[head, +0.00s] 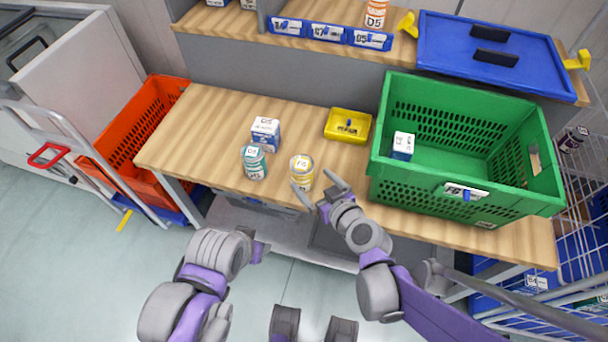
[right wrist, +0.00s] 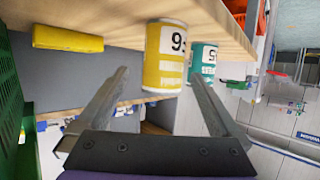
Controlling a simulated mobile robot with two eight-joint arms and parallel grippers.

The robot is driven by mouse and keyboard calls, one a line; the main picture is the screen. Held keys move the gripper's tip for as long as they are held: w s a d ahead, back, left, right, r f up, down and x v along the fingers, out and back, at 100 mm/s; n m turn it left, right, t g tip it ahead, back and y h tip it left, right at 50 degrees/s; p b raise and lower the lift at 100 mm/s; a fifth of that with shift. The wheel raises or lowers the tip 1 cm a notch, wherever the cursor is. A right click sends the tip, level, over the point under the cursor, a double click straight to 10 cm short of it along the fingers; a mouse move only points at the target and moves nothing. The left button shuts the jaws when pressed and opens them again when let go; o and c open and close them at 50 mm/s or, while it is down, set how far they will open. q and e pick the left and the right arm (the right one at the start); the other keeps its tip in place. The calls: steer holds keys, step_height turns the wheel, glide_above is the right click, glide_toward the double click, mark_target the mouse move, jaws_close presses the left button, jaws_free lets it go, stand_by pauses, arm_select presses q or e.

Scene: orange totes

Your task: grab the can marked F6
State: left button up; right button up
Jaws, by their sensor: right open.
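The yellow and white can marked F6 (head: 301,168) stands upright near the front edge of the wooden table. The fingers do not appear to be closed on the can. My left arm's end (head: 260,248) is low in front of the table, and its fingers cannot be made out.
A teal can marked D5 (head: 254,162) stands just left of the F6 can, with a blue and white carton (head: 265,132) behind it. A yellow tray (head: 348,125) is behind to the right. A green crate (head: 400,187) occupies the table's right side. An orange tote (head: 125,135) is at left.

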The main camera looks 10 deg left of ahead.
steer(key=x, duration=0.6)
steer(key=shift+s+a+b, duration=0.15)
steer(key=shift+a+b, duration=0.1)
steer(key=shift+b, duration=0.15)
steer(key=shift+r, duration=0.1)
jaws_close()
